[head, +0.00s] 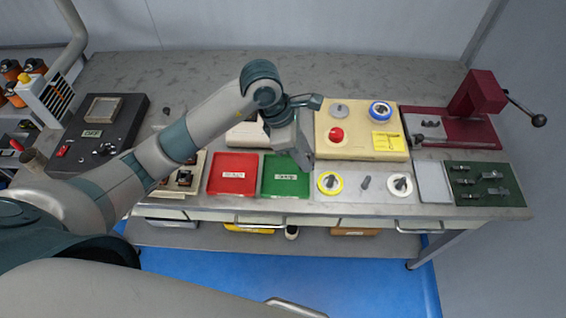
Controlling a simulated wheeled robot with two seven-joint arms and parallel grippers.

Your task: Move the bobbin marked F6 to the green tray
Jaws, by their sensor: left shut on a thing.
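The green tray (286,191) lies on the bench front, just right of a red tray (233,190). My left gripper (303,158) points down above the green tray's back right corner. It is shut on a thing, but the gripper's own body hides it. A yellow bobbin (330,183) and a white bobbin (400,185) sit on the bench right of the green tray, with a bare peg (365,182) between them. I cannot read an F6 mark on any bobbin. My right gripper is out of view.
A cream winder box (350,148) with a red knob (337,135) and a blue-rimmed spool (381,110) stands behind the bobbins. A dark red press (478,97) with a lever is at the right. A dark control box (100,133) is at the left. The back of the bench is clear.

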